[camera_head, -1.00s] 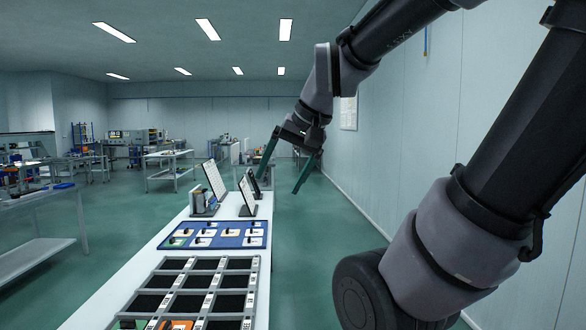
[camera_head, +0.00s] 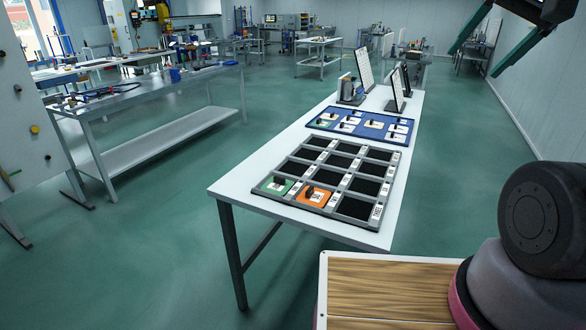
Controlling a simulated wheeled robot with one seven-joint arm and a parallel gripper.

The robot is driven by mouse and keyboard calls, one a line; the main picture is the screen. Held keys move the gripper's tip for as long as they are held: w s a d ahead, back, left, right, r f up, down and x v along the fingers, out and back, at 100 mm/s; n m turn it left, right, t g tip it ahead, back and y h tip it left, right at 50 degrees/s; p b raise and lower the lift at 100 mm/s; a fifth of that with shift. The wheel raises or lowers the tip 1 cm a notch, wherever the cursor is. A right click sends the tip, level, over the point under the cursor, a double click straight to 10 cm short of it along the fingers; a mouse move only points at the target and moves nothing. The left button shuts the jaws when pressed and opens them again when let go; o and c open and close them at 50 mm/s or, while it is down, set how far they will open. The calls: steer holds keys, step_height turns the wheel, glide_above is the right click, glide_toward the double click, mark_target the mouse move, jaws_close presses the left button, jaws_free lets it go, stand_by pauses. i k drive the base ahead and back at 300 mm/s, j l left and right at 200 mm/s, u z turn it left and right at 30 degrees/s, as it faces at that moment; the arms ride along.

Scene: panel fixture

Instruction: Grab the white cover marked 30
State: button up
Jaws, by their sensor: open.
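Several pale covers with dark handles lie on a blue tray (camera_head: 318,125) in the middle of the white table. One white cover (camera_head: 348,128) is near the tray's centre. The markings are too small to read, so I cannot tell which cover is marked 30. A grey compartment frame (camera_head: 285,163) lies nearer to me, with a green cover (camera_head: 277,186) and an orange cover (camera_head: 313,195) in its front row. Its other compartments look black and empty. My gripper (camera_head: 484,52) is open and empty at the upper right, apart from the tray, partly cut off by the top edge.
Upright panels (camera_head: 364,70) and a smaller dark-backed panel (camera_head: 397,90) stand on the table behind the tray. A grey workbench (camera_head: 150,95) is at the left. A wood-topped surface (camera_head: 390,290) is at the bottom. Green floor is clear between the tables.

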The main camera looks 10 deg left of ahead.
mark_target(402, 129)
steer(key=i+l+u, duration=0.2)
steer(key=l, duration=0.95)
steer(key=l+u, duration=0.25)
steer(key=l, duration=0.85)
steer(key=i+l+u, duration=0.25)
steer(key=i+l, duration=0.15)
steer(key=l, duration=0.25)
steer(key=i+l+u, duration=0.1)
steer(key=l, duration=0.25)
steer(key=i+l+u, duration=0.15)
steer(key=l, duration=0.25)
steer(key=i+l+u, duration=0.1)
steer(key=i+l, duration=0.15)
steer(key=l, duration=0.15)
steer(key=i+l+u, duration=0.15)
steer(key=l, duration=0.25)
steer(key=i+l, duration=0.3)
steer(key=i, duration=0.2)
steer(key=i+l+u, duration=0.15)
steer(key=i, duration=0.4)
steer(key=l, duration=0.15)
